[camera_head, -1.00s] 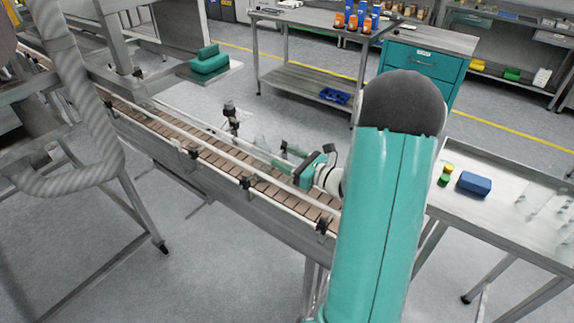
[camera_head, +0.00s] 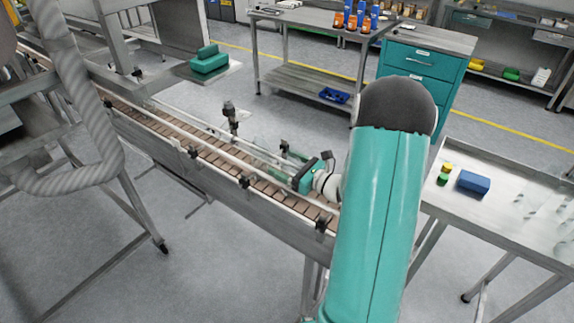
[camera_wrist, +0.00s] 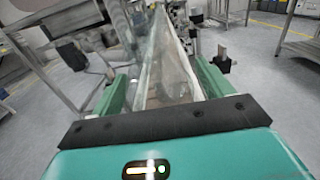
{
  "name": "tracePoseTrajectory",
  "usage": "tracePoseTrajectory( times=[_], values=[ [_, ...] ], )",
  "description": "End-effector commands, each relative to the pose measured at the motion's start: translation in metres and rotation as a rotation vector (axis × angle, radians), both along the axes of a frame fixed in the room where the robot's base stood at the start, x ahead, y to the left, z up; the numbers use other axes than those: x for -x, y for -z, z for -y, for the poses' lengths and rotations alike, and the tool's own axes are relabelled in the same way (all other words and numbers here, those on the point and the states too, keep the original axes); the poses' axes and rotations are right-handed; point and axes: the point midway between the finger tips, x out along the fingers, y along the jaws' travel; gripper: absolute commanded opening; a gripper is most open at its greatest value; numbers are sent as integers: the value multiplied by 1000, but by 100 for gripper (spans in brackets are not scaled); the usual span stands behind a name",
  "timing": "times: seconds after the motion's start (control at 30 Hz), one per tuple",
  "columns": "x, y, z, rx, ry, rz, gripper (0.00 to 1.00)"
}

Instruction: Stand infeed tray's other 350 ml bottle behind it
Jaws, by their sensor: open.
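My gripper (camera_head: 276,162) is low over the conveyor (camera_head: 225,160), its jaws pointing left along the belt. In the wrist view my gripper (camera_wrist: 163,82) has its two green fingers apart. A clear bottle (camera_wrist: 166,62) shows between and beyond the fingers, with gaps at the sides; contact cannot be told. In the head view the clear shape (camera_head: 262,148) ahead of the jaws is faint, and whether it is one bottle or more is unclear. Other clear bottles (camera_head: 545,208) stand faintly on the metal tray table (camera_head: 500,225) at right.
Guide rails (camera_head: 190,130) run along the conveyor. A dark sensor post (camera_head: 231,120) stands beside the belt, past the jaws. A blue block (camera_head: 474,182) and small yellow and green pieces lie on the right table. A grey hose (camera_head: 60,100) hangs at left.

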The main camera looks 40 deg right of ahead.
Motion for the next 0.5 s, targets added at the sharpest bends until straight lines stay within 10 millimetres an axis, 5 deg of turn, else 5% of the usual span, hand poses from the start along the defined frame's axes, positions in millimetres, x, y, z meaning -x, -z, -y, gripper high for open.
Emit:
tracePoseTrajectory(
  times=[0.17, 0.5],
  values=[
    [16, -2, 7, 1, 4, 0, 79],
    [84, -2, 30, 0, 4, 0, 79]
  ],
)
